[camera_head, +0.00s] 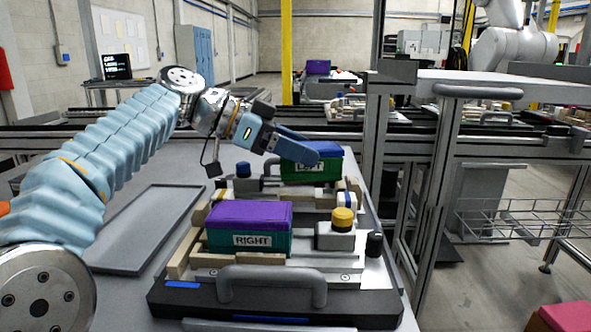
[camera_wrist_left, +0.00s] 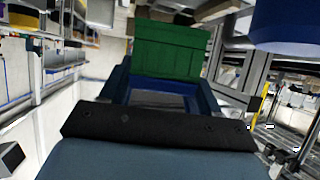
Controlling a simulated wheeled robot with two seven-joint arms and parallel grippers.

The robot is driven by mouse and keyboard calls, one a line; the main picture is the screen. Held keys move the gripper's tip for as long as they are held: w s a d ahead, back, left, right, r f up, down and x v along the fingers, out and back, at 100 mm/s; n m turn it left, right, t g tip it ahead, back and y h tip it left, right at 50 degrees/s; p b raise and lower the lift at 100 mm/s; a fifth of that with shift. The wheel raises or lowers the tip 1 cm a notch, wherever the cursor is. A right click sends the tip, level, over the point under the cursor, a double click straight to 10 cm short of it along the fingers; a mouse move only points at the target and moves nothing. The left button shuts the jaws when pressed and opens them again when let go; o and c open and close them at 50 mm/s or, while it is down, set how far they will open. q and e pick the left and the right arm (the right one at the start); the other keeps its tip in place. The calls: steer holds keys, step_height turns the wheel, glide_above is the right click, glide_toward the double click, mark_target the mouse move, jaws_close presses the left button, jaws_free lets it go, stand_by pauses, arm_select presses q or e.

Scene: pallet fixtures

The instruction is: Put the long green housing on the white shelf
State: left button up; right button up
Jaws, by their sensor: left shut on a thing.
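The long green housing (camera_head: 326,168) has a label reading LEFT on its front and sits at the rear of the dark pallet fixture. My left gripper (camera_head: 300,148) reaches over it from the left, with blue fingers at its top. In the left wrist view the green housing (camera_wrist_left: 167,55) shows beyond the finger ends, and the left gripper (camera_wrist_left: 165,88) is shut on it. Whether it is clear of its seat I cannot tell. The white shelf (camera_head: 490,78) stands to the right, higher than the fixture, with a grey handle at its front edge. My right gripper is not in view.
A purple-topped green box labelled RIGHT (camera_head: 250,228) sits nearer on the fixture (camera_head: 200,300). A yellow-capped part (camera_head: 342,220) and a black knob (camera_head: 374,245) stand beside it. An empty grey tray (camera_head: 148,222) lies left. Metal posts hold the shelf.

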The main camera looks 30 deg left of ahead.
mark_target(296, 166)
arm_select(q)
steer(key=f+b, duration=0.1)
steer(key=f, duration=0.1)
steer(key=f+b, duration=0.1)
steer(key=shift+w+a+f+b, duration=0.1)
steer(key=shift+a+f+b, duration=0.2)
steer(key=shift+a+f, duration=0.05)
jaws_close()
steer(key=o, duration=1.2)
jaws_free()
steer(key=shift+d+f, duration=0.1)
steer(key=shift+o, duration=1.3)
steer(key=shift+w, duration=0.1)
steer(key=shift+o, duration=0.6)
